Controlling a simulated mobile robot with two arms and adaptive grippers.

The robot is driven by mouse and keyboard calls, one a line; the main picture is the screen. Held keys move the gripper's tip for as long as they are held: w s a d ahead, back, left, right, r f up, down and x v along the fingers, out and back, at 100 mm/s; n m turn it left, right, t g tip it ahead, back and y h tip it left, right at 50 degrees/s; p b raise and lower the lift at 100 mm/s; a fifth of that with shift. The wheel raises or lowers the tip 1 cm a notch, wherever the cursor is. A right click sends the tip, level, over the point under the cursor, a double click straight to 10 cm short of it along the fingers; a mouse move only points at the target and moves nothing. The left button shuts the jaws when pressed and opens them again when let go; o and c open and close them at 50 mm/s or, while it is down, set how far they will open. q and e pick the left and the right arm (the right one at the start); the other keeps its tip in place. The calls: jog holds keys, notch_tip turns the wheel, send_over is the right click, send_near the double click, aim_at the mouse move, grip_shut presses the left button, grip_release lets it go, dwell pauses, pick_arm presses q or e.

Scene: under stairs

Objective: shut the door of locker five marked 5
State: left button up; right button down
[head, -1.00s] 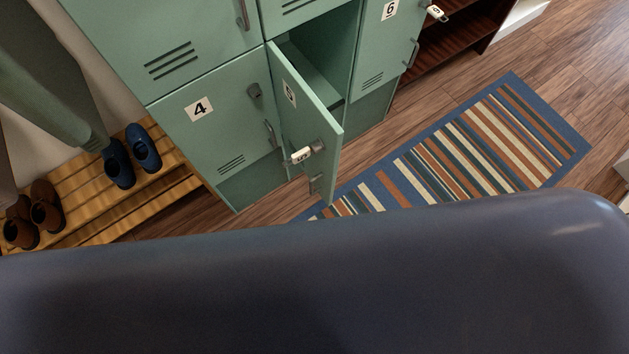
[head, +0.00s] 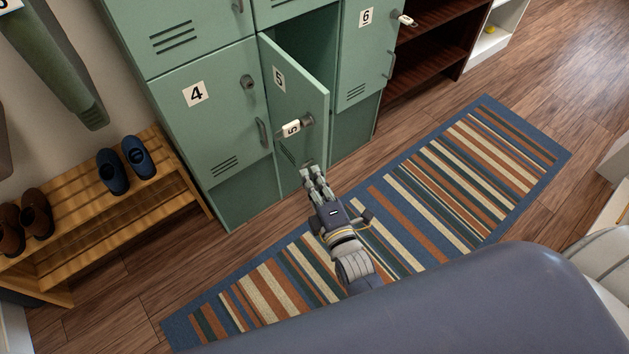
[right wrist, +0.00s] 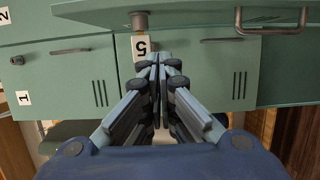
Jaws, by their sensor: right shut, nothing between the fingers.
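The green door of locker five (head: 284,90) stands open, swung out from its left side, with the dark inside of the locker (head: 308,40) showing to its right. A white key tag marked 5 (head: 291,128) hangs at its lock; the tag also shows in the right wrist view (right wrist: 141,46). The door's handle (right wrist: 272,28) shows at upper right there. My right gripper (head: 311,170) is shut and empty, at the door's lower end in the head view. Whether it touches the door I cannot tell. My left gripper is not in view.
Locker 4 (head: 212,112) and locker 6 (head: 366,55) are shut on either side. A wooden shoe bench (head: 90,190) stands left. A striped rug (head: 420,185) lies flat on the floor to the right. A dark open shelf (head: 435,45) stands beyond locker 6.

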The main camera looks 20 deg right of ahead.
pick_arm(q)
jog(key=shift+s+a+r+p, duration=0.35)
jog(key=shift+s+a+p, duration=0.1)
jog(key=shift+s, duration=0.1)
pick_arm(e)
jog(key=w+d, duration=0.3)
jog(key=w, duration=0.5)
jog(key=shift+d, duration=0.2)
